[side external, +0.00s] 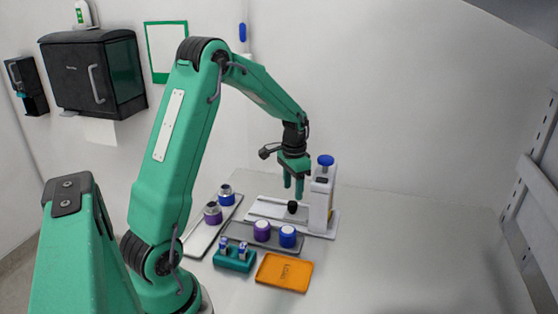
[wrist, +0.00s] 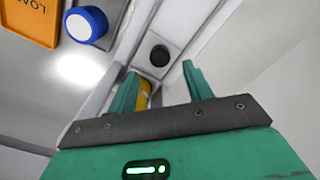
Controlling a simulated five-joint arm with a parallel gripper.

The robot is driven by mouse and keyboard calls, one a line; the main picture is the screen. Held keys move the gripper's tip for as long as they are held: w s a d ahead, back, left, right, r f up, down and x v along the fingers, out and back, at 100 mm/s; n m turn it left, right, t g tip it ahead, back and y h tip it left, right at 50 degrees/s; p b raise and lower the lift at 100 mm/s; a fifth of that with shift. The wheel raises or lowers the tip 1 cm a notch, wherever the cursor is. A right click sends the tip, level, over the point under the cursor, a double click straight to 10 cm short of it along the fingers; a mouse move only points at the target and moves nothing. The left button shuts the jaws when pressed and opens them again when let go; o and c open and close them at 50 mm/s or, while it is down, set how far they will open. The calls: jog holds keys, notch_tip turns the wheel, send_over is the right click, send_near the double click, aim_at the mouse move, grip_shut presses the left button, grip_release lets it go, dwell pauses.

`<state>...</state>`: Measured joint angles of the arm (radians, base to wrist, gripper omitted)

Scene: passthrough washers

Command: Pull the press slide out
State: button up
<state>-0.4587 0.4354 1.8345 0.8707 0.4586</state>
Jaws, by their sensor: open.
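The white press (side external: 320,205) stands at the back of the table with a blue knob (side external: 325,160) on top. Its flat slide (side external: 265,210) lies low along its base and carries a black knob (side external: 292,207). My gripper (side external: 293,189) is open, pointing down, just above the black knob in the side view. In the wrist view, the black knob (wrist: 160,55) shows beyond the gap between the open fingertips (wrist: 157,70); I see no contact. A yellow part (wrist: 143,97) shows behind one finger, partly hidden.
In front of the press, a grey tray (side external: 238,230) holds a purple and a blue capped jar (side external: 288,236). A teal rack (side external: 234,261) and an orange tray (side external: 284,273) lie nearer. A pale tray (side external: 200,240) at left holds two metal-topped jars. The table's right side is clear.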

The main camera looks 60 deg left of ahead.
aim_at(292, 203)
jog(key=shift+f, duration=2.7)
jog(key=shift+c, duration=0.2)
jog(key=shift+s, duration=0.1)
grip_shut()
